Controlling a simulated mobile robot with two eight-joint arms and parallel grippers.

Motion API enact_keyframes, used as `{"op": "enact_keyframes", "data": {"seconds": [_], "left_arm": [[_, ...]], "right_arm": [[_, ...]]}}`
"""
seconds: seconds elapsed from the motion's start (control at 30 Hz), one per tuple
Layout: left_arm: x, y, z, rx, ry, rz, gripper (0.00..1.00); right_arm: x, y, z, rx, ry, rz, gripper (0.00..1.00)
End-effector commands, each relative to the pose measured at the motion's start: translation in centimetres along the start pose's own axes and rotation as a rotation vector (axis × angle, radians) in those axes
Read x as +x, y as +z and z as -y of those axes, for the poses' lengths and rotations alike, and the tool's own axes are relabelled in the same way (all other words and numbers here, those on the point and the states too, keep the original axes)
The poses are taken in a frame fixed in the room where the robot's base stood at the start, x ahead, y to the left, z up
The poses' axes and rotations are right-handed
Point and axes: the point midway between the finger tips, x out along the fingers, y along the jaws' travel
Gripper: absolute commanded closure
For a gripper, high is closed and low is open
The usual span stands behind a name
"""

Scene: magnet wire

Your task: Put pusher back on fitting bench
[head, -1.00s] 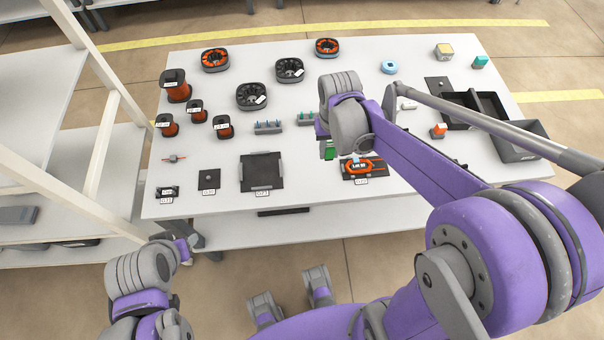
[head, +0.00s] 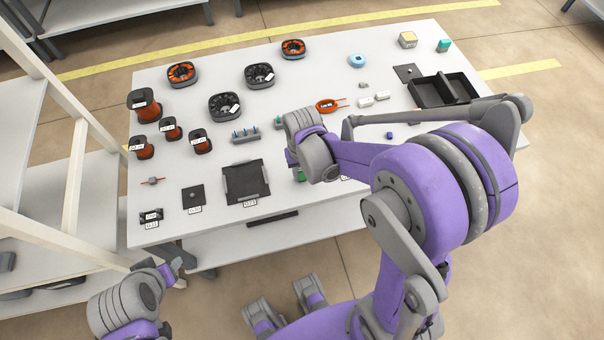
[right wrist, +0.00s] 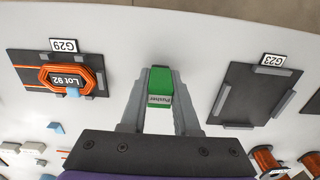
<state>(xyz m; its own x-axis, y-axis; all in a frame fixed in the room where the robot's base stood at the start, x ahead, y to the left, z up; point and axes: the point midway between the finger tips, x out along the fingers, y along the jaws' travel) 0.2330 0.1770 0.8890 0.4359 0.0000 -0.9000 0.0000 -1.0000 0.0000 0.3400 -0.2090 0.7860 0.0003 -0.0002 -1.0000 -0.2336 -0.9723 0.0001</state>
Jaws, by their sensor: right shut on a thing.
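The green pusher (right wrist: 160,88) is between the fingers of my right gripper (right wrist: 160,108) in the right wrist view. The gripper is shut on it, and its label faces the camera. In the head view only a bit of the pusher (head: 300,175) shows under my right gripper (head: 297,163). It is over the front part of the white fitting bench (head: 320,215), between the dark plate (right wrist: 257,92) marked G23 and the G29 mat (right wrist: 30,85). I cannot tell whether it touches the bench. My left gripper (head: 172,270) is low in front of the bench; its jaws are unclear.
An orange coil (right wrist: 70,78) marked Lot 92 sits on the G29 mat. Wire spools (head: 144,106) and round stators (head: 225,107) stand at the left and back. A black divided tray (head: 415,93) is at the right. Bare bench surrounds the pusher.

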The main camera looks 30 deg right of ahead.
Motion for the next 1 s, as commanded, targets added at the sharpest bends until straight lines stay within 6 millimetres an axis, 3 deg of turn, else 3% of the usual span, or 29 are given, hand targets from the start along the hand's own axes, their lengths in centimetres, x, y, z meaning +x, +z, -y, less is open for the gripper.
{"op": "enact_keyframes", "data": {"seconds": [0.47,0.5,0.63,1.0], "left_arm": [[0.47,0.36,0.0,0.0,0.0,0.002,0.5],[0.42,0.32,0.0,0.0,0.0,0.002,0.5],[0.37,0.28,0.0,0.0,0.0,0.002,0.5],[0.02,0.01,0.0,0.0,0.0,0.0,0.5]], "right_arm": [[1.21,0.05,-0.01,0.0,0.0,0.0,1.0],[1.13,0.03,0.0,0.0,0.0,0.0,0.65],[1.07,0.02,0.0,0.0,0.0,0.0,0.42],[0.63,-0.01,0.0,0.0,0.0,-0.001,0.41]]}}
